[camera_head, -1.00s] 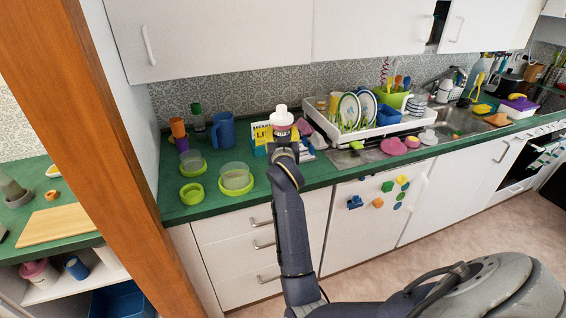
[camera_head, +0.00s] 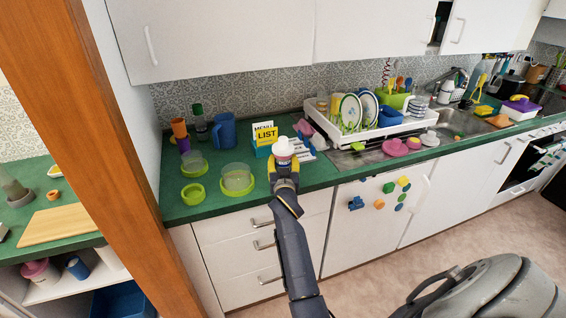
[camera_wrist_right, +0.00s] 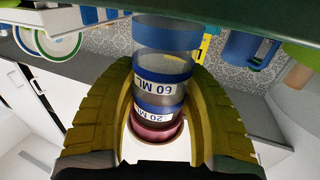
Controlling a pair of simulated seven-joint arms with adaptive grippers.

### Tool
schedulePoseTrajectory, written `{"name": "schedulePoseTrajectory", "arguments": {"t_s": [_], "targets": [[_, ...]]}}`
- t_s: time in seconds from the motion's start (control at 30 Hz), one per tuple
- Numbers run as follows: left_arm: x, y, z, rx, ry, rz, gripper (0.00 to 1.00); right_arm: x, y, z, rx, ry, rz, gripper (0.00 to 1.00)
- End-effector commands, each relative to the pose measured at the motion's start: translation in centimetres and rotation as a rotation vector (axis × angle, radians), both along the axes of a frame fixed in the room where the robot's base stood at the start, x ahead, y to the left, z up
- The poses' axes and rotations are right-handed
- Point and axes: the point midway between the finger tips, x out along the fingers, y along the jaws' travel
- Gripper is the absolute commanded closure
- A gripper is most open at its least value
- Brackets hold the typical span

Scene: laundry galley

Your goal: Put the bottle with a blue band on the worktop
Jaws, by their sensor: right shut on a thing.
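The bottle is upright in my right gripper (camera_head: 284,172), which is shut on it. In the head view the bottle (camera_head: 283,149) shows a white cap above the jaws, near the front edge of the green worktop (camera_head: 215,205). In the right wrist view the bottle (camera_wrist_right: 165,65) is clear grey with blue bands, "60 ML" and "20 ML" labels and a pink ring. Its yellow-padded fingers (camera_wrist_right: 160,115) lie on both sides of it. The bottle's far end is close to the worktop's edge; I cannot tell whether they touch. My left gripper is not in view.
A yellow-and-white list sign (camera_head: 265,137) stands just behind the bottle. To its left are a clear cup on a green ring (camera_head: 237,178), a green ring (camera_head: 193,194) and a blue jug (camera_head: 225,130). A white dish rack (camera_head: 350,130) stands to the right.

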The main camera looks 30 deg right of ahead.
Motion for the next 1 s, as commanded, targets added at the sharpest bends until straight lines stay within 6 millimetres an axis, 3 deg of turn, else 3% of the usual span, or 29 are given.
{"name": "schedulePoseTrajectory", "arguments": {"t_s": [0.43, 0.47, 0.5, 0.67, 1.0], "targets": [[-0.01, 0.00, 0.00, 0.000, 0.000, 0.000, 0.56, 0.00, -0.01, -0.42, 0.000, 0.000, 0.000, 1.00], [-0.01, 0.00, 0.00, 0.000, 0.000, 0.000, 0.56, -0.01, -0.03, -0.44, 0.001, 0.001, 0.000, 0.53], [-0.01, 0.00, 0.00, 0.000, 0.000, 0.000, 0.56, -0.01, -0.03, -0.42, 0.000, 0.000, 0.000, 0.48], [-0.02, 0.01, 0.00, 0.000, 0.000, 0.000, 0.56, 0.00, -0.01, -0.40, 0.000, 0.000, 0.000, 0.32], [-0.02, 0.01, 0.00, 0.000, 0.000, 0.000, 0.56, -0.29, 0.22, -0.09, 0.000, 0.000, 0.001, 0.32]]}}
